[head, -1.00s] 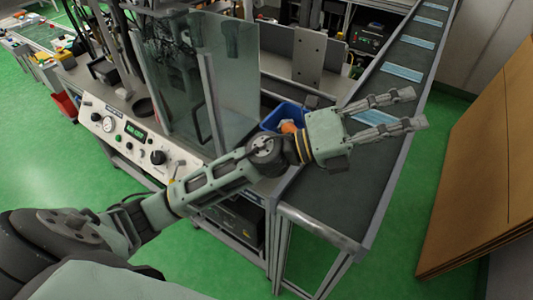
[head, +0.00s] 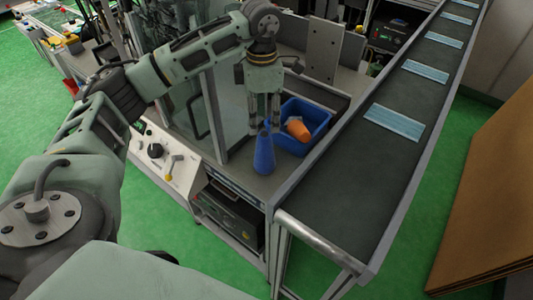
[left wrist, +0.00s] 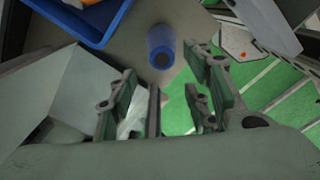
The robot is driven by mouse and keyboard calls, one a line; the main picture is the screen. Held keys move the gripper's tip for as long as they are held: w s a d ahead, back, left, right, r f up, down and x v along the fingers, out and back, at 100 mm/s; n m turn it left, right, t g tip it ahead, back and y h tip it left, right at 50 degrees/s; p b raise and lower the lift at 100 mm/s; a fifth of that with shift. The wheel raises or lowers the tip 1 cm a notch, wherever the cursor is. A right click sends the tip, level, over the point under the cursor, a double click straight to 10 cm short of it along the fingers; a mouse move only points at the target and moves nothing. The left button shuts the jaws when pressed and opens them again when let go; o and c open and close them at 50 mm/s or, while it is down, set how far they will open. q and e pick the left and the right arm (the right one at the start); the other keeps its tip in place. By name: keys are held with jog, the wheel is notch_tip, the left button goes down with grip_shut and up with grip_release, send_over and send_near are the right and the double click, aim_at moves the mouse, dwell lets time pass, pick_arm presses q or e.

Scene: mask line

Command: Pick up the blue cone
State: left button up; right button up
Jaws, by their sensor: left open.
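The blue cone (head: 264,155) stands upright on the grey bench top, just left of a blue bin. My left gripper (head: 264,118) is open and points down, with its fingertips close to the cone's tip in the head view. In the left wrist view the cone (left wrist: 161,44) shows from above, beyond the open fingers of the left gripper (left wrist: 168,100) and roughly in line with the gap between them. I cannot tell whether the fingertips touch the cone. My right gripper is not in view.
The blue bin (head: 318,118) right of the cone holds an orange cone (head: 298,128). A conveyor (head: 345,190) with several blue masks (head: 394,123) runs along the right. A glass panel (head: 228,105) and a control panel (head: 160,155) lie to the left.

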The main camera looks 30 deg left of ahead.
aim_at(264, 132)
pick_arm(q)
jog(key=f+p, duration=0.1)
jog(key=f, duration=0.1)
jog(key=f+p, duration=0.1)
jog(key=f, duration=0.1)
jog(key=f+p, duration=0.1)
jog(key=f, duration=0.1)
jog(key=shift+w+f, duration=0.25)
jog(key=shift+w, duration=0.05)
jog(key=shift+f, duration=0.45)
grip_shut()
